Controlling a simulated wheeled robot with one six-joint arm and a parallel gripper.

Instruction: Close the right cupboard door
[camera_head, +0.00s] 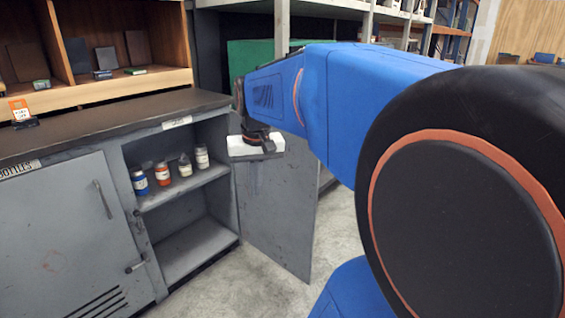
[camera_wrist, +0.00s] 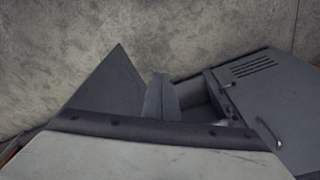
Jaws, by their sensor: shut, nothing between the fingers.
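The right cupboard door (camera_head: 278,215) is a grey metal panel that stands wide open, swung out from the right side of the cupboard. My gripper (camera_head: 258,147) is shut and empty, and shows as a white block with dark parts over the door's upper edge. I cannot tell whether it touches the door. In the wrist view the gripper's pale housing fills the bottom, and a grey panel that looks like the door (camera_wrist: 112,85) rises beyond it. The grey cupboard (camera_head: 185,125) shows its open right compartment.
Several small bottles (camera_head: 163,174) stand on the shelf inside. The left cupboard door (camera_head: 60,230) is closed; it also shows in the wrist view (camera_wrist: 275,95). A wooden shelf unit (camera_head: 120,84) sits on the counter. Shelving stands behind the door. Bare concrete floor (camera_head: 232,290) lies in front.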

